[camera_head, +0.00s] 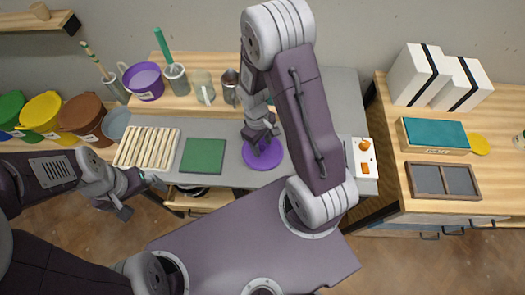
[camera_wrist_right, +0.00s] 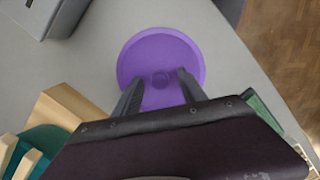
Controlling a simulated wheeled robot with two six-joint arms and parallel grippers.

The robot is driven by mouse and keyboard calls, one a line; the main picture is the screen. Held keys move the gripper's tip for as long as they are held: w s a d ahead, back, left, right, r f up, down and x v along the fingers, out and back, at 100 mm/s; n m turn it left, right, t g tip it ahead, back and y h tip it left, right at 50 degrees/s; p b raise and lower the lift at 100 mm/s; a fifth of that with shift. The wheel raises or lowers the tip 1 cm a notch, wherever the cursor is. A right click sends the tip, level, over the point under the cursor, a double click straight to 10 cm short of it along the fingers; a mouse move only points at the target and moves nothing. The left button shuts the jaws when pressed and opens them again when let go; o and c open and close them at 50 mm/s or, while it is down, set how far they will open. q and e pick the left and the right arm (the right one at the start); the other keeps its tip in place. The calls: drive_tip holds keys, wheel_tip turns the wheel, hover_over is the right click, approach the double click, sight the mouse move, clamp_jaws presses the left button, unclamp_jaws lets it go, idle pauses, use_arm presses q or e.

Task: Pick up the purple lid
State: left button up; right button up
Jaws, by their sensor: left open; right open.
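The purple lid (camera_head: 268,158) lies flat on the grey counter in the head view, partly hidden by my right gripper. I cannot tell whether the fingers touch the lid. My left gripper (camera_head: 138,197) is open and empty, out in front of the counter at the left.
A green square mat (camera_head: 203,156) and a ribbed wooden rack (camera_head: 146,147) lie left of the lid. A purple pot (camera_head: 144,81), cups and brushes stand on the wooden shelf behind. A white box with orange controls (camera_head: 361,159) is on the right.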

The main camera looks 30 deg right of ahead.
drive_tip(key=shift+f, duration=0.1)
clamp_jaws()
idle(0.3)
